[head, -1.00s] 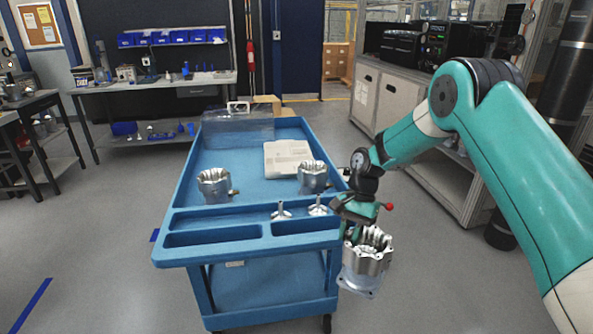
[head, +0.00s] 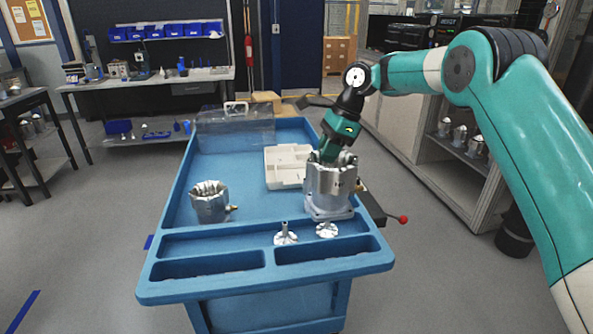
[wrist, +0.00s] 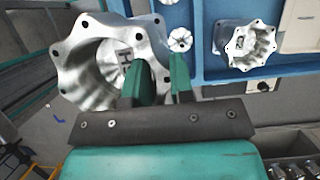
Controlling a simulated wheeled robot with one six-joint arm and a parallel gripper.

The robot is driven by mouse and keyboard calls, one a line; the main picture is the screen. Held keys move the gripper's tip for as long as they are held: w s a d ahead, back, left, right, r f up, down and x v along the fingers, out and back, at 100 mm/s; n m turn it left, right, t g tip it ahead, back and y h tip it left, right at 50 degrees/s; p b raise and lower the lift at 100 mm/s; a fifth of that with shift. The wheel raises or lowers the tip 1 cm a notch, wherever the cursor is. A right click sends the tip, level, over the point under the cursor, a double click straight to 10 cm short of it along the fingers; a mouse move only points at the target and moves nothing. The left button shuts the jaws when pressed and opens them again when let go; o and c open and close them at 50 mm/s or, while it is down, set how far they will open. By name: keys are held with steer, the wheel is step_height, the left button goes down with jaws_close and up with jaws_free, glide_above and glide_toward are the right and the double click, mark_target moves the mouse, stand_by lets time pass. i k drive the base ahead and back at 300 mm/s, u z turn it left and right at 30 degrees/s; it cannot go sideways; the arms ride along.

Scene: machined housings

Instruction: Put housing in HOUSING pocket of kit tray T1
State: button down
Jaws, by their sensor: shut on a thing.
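My gripper (head: 332,150) is shut on the wall of a silver, scalloped housing (head: 331,190) and holds it over the right side of the blue cart. In the wrist view the held housing (wrist: 88,70) fills the left, gripped at its rim by my gripper's green fingers (wrist: 160,82). The pale kit tray (head: 284,178) lies on the cart behind and left of the held housing, partly hidden by it. A pale corner, likely the tray (wrist: 302,25), shows in the wrist view. Its pocket labels are not readable.
Another housing (head: 210,202) with a brass fitting stands on the left of the cart (head: 170,225). One also stands in the wrist view (wrist: 248,45). Two small silver parts (head: 285,235) (head: 327,230) sit near the front compartments. A clear box (head: 235,132) stands at the back.

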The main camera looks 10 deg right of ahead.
mark_target(298, 177)
steer(key=i, duration=1.55)
